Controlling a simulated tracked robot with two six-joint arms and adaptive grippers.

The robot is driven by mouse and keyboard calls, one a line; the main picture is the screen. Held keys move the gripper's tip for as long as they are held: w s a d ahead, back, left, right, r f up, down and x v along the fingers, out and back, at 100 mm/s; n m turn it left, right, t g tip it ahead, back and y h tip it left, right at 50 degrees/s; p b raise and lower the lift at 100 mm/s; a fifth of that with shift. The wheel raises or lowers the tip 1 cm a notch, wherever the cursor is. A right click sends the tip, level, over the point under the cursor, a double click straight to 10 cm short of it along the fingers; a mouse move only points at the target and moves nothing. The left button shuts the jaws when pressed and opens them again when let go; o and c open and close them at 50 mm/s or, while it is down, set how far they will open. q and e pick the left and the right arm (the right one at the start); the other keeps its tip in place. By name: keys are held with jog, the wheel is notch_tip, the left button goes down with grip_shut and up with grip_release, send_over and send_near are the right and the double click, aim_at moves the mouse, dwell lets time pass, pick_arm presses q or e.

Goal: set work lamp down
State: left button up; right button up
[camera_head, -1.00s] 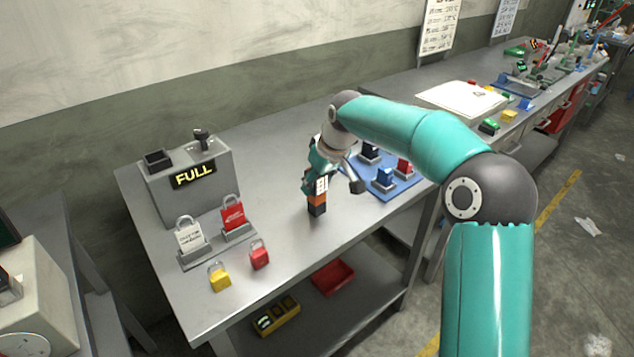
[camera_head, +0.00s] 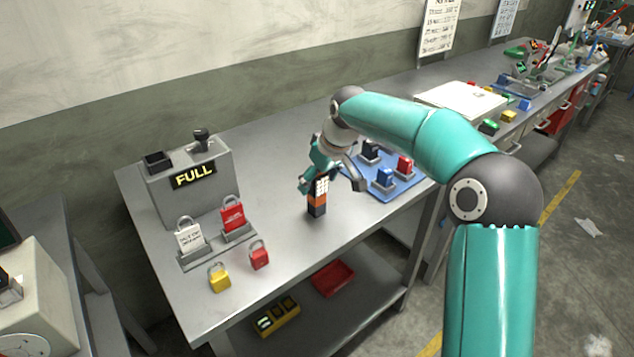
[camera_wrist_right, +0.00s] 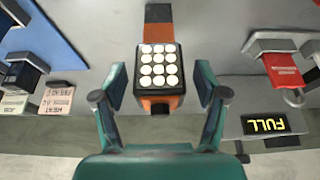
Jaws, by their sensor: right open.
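The work lamp (camera_head: 317,197) is a small orange and black block with a panel of white round lights. It stands upright on the grey workbench (camera_head: 275,225), right of the padlocks. In the right wrist view the lamp (camera_wrist_right: 160,70) sits between the fingers of my right gripper (camera_wrist_right: 160,92). The fingers are spread, with a gap on each side of the lamp. In the head view my right gripper (camera_head: 333,178) is around the lamp's upper part and partly hides it. My left gripper is not in view.
A grey box marked FULL (camera_head: 190,185) stands at the bench's left. Red and white tags stand in holders, with a yellow padlock (camera_head: 219,278) and a red padlock (camera_head: 259,256) in front. A blue mat (camera_head: 400,187) with blocks lies right of the lamp. Bench in front of the lamp is clear.

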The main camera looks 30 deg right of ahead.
jog(key=v, duration=1.1)
